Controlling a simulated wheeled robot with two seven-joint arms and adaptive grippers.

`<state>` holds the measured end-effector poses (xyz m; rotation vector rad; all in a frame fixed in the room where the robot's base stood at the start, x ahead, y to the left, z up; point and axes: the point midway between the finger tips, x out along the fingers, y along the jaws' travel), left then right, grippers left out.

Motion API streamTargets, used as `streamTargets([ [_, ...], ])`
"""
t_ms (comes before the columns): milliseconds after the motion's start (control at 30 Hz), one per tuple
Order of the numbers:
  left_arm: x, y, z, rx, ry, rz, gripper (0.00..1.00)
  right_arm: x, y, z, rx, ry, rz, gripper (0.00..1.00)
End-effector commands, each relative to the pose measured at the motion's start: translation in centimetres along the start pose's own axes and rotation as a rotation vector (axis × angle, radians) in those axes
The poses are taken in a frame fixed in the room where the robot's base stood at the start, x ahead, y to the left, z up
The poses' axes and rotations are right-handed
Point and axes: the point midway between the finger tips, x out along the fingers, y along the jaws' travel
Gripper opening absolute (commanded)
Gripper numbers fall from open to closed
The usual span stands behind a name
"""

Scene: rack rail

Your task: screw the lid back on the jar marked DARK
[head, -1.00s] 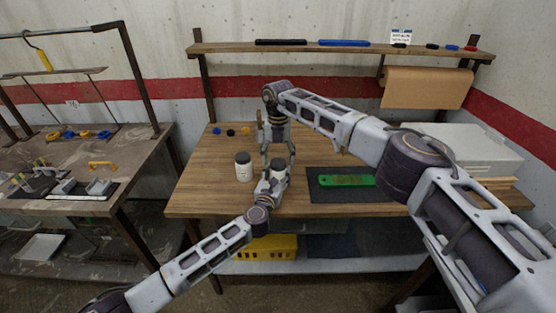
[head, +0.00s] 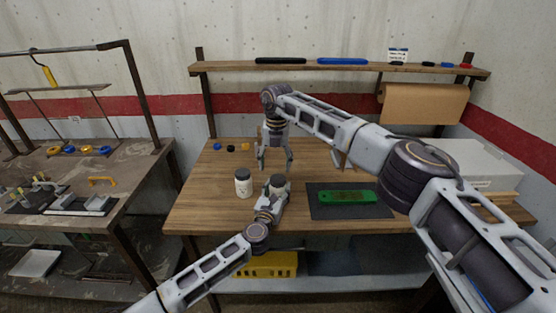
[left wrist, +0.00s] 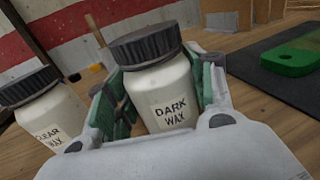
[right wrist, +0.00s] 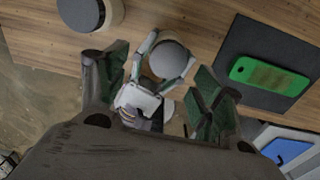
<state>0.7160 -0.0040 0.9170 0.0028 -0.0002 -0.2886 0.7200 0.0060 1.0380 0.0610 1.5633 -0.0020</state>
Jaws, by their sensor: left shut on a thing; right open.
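The DARK WAX jar (left wrist: 163,95) is white, with a dark lid (left wrist: 144,45) sitting on its mouth; I cannot tell how tight the lid is. My left gripper (head: 276,190) is shut around the jar's body, with a finger on each side, and the jar stands at the table's front part. My right gripper (head: 275,168) is open and empty, pointing down just above the lid. In the right wrist view the lid (right wrist: 170,59) shows between and beyond its spread fingers.
A CLEAR WAX jar (head: 243,184) with a dark lid stands just left of the held jar. A green block (head: 346,197) lies on a dark mat (head: 320,212) to the right. Small coloured pieces (head: 231,148) lie at the back left. The wooden table (head: 205,205) is clear at left.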

Motion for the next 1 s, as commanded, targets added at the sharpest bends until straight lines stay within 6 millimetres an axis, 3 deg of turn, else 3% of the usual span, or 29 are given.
streamTargets([
  [300,0.0,0.0,-0.1,0.0,0.001,0.0,0.0,-1.6,0.3,0.2,-0.191,-0.007,0.012,0.68],
  [1000,0.0,0.0,-0.1,0.0,0.001,0.0,0.0,-2.1,-0.6,0.2,-0.762,0.006,-0.019,0.68],
])
